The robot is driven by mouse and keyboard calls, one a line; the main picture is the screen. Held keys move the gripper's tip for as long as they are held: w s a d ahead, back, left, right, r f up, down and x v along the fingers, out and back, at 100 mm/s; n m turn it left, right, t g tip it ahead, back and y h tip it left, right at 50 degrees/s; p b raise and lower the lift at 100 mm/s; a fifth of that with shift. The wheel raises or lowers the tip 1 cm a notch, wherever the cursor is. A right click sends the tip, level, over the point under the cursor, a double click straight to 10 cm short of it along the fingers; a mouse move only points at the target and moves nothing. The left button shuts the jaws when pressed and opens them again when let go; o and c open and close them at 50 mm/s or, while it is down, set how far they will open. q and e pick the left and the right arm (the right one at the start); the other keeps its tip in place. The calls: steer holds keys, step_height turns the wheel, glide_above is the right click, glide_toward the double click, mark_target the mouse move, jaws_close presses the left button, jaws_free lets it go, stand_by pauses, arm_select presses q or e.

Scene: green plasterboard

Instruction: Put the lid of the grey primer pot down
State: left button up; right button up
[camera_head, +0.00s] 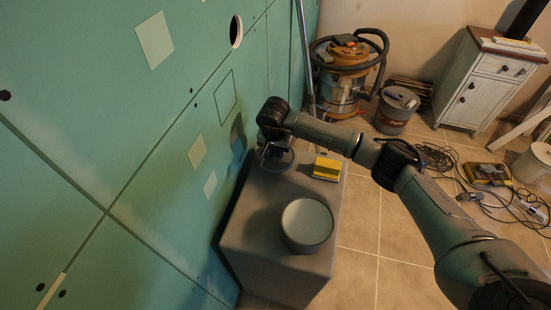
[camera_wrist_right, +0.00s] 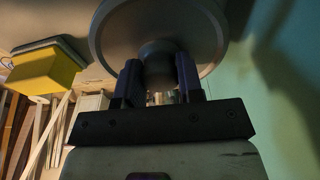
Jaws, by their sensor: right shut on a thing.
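The grey primer pot (camera_head: 288,238) stands open on the grey block, with pale primer showing inside. My right gripper (camera_head: 275,148) is over the far left part of the block top, beyond the pot and close to the green wall. In the right wrist view my right gripper (camera_wrist_right: 160,82) is shut on the knob of the round grey lid (camera_wrist_right: 208,22). In the head view the lid is mostly hidden by the gripper; I cannot tell whether it touches the block top. My left gripper is not in view.
The green plasterboard wall (camera_head: 110,130) rises close on the left. A vacuum (camera_head: 345,85), bucket (camera_head: 394,112) and cabinet (camera_head: 485,85) stand behind.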

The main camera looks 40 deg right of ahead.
mark_target(276, 158)
steer(key=shift+f+b, duration=0.45)
steer(key=shift+f, duration=1.6)
steer(key=shift+f, duration=0.15)
steer(key=o, duration=1)
